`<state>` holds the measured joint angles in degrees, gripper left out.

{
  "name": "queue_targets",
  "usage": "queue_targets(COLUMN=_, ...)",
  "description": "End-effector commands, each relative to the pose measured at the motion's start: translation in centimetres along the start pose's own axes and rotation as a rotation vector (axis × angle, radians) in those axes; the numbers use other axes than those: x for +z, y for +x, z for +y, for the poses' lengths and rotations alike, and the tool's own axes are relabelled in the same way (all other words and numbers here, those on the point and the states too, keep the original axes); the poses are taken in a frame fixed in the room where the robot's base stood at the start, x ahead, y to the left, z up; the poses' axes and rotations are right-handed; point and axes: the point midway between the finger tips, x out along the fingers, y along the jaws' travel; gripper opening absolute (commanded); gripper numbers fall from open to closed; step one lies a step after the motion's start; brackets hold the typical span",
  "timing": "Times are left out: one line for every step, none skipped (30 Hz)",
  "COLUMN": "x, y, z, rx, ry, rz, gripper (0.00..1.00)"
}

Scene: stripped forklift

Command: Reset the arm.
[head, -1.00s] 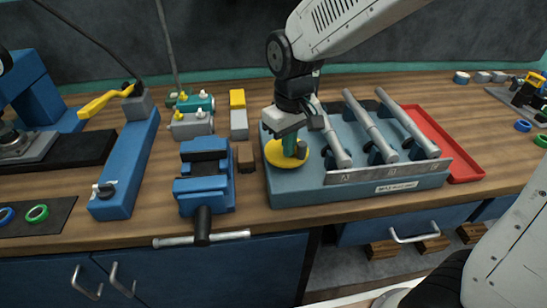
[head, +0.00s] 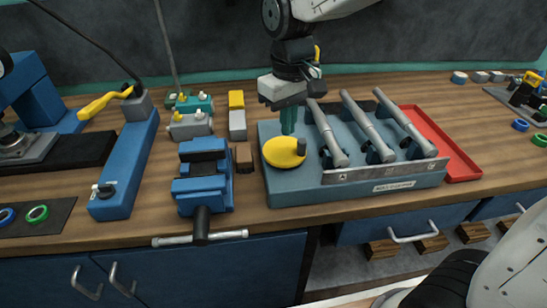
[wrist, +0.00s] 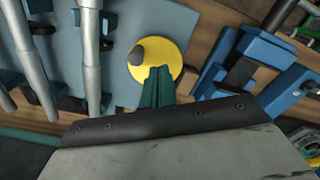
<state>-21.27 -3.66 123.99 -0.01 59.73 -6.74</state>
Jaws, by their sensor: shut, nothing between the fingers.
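My gripper (head: 288,121) points down above the left end of the blue-grey fixture base, with its green fingers shut and nothing between them. A yellow disc with a dark knob (head: 284,152) lies on the base just below and in front of the fingertips. In the wrist view the shut green fingers (wrist: 157,86) overlap the near edge of the yellow disc (wrist: 168,58). The gap between fingertips and disc is hard to judge, but the fingers are clear of the knob.
The fixture base (head: 300,193) holds several grey rods to the right of my gripper. A red tray (head: 464,168) lies beyond them. A blue vise (head: 203,190) and a small brown block (head: 244,158) stand to the left.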

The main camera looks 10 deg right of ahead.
Motion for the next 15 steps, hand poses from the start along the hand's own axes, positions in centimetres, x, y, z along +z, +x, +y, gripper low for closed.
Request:
queue_targets(x=0.0, y=0.0, z=0.0, rx=0.0, ry=0.0, rz=0.0, gripper=0.0)
queue_targets(x=0.0, y=0.0, z=0.0, rx=0.0, ry=0.0, rz=0.0, gripper=0.0)
queue_targets(x=0.0, y=0.0, z=0.0, rx=0.0, ry=0.0, rz=0.0, gripper=0.0)
queue_targets(x=0.0, y=0.0, z=0.0, rx=0.0, ry=0.0, rz=0.0, gripper=0.0)
queue_targets(x=0.0, y=0.0, z=0.0, rx=0.0, ry=0.0, rz=0.001, gripper=0.0)
queue_targets(x=0.0, y=0.0, z=0.0, rx=0.0, ry=0.0, rz=0.001, gripper=0.0)
queue_targets(x=0.0, y=0.0, z=0.0, rx=0.0, ry=0.0, rz=0.001, gripper=0.0)
queue_targets(x=0.0, y=0.0, z=0.0, rx=0.0, ry=0.0, rz=0.001, gripper=0.0)
queue_targets(x=0.0, y=0.0, z=0.0, rx=0.0, ry=0.0, rz=0.001, gripper=0.0)
queue_targets(x=0.0, y=0.0, z=0.0, rx=0.0, ry=0.003, rz=0.0, gripper=0.0)
queue_targets(x=0.1, y=0.0, z=0.0, rx=-0.001, ry=0.008, rz=-0.007, gripper=0.0)
queue_targets(x=0.6, y=0.3, z=-0.1, rx=-0.003, ry=0.015, rz=-0.023, gripper=0.0)
queue_targets(x=1.1, y=0.7, z=-0.1, rx=-0.004, ry=0.02, rz=-0.039, gripper=0.0)
queue_targets(x=1.9, y=0.9, z=-0.2, rx=-0.005, ry=0.027, rz=-0.054, gripper=0.0)
queue_targets(x=3.2, y=0.7, z=-0.1, rx=-0.006, ry=0.043, rz=-0.065, gripper=0.0)
